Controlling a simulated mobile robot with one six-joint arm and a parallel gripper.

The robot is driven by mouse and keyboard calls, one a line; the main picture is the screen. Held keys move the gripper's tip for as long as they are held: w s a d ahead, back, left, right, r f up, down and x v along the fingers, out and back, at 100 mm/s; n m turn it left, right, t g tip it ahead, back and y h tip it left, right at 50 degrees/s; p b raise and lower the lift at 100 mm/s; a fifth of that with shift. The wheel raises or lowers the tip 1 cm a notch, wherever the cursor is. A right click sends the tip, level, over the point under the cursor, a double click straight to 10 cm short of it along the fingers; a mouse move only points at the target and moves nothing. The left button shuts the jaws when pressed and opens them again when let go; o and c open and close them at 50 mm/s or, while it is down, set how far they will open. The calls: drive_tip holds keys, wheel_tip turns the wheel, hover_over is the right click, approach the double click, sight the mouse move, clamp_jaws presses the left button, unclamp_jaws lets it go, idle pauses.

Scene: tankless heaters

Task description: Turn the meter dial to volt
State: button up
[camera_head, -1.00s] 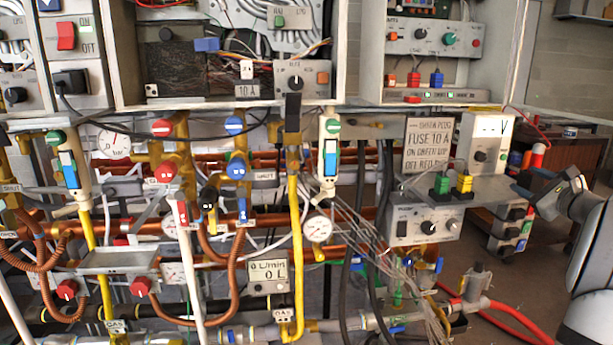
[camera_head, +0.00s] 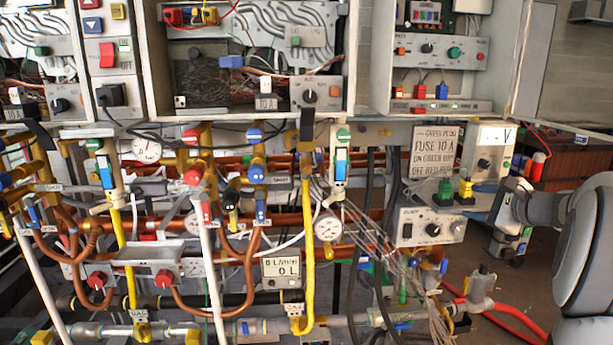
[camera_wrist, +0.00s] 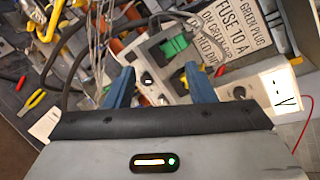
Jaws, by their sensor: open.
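The meter (camera_head: 489,138) is a white upright box with a display reading "-V" and a dark round dial (camera_head: 484,164) below it. In the wrist view the meter (camera_wrist: 262,101) is at the right, tilted, with its dial (camera_wrist: 239,92) left of the display. I cannot read which mark the dial points at. My gripper (camera_head: 478,200) is in front of the shelf, below the meter. In the wrist view its blue fingers are apart and empty (camera_wrist: 158,72), left of the dial and not touching it.
Green (camera_head: 444,191) and yellow (camera_head: 465,188) plugs stand on the shelf left of my gripper. A power box (camera_head: 415,232) with a black knob is below. A fuse sign (camera_head: 434,150) stands left of the meter. Loose wires hang further left; red hoses lie below.

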drive_tip(key=s+a+n+g+p, duration=0.35)
drive_tip(key=s+a+n, duration=0.2)
drive_tip(key=a, duration=0.55)
drive_tip(key=s+a+n+g+p, duration=0.35)
drive_tip(key=s+a, duration=0.25)
drive_tip(key=a, duration=0.4)
drive_tip(key=s+a+f+n+g+h+p, duration=0.1)
drive_tip(key=s+a+n+g+h+p, duration=0.1)
drive_tip(key=s+n, duration=0.4)
drive_tip(key=s+a+f+n+g+h+p, duration=0.2)
drive_tip(key=s+n, duration=0.4)
drive_tip(key=s, duration=0.7)
drive_tip(key=shift+a+f+h+p, duration=0.25)
drive_tip(key=shift+a+h+p, duration=0.15)
drive_tip(key=shift+h+p, duration=0.15)
